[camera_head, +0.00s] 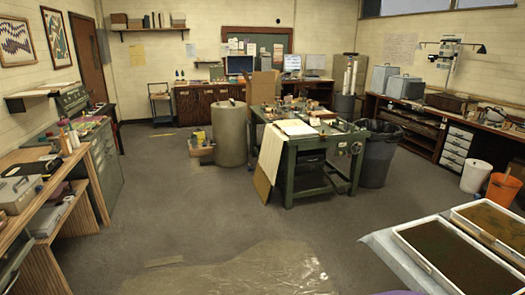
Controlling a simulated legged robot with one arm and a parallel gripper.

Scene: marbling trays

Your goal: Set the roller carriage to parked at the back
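I cannot pick out the roller carriage in this view. Two marbling trays stand at the bottom right, cut off by the picture edge. The nearer tray (404,241) has a white rim and dark brown contents. The other tray (458,212) beside it holds lighter olive-brown contents. My gripper is not in view.
A black bin (377,160) stands right of the green table, and a tan drum (229,140) left of it. A clear plastic sheet (240,272) lies on the floor in front. Benches line the left (22,160) and right walls (418,127). The grey floor between is open.

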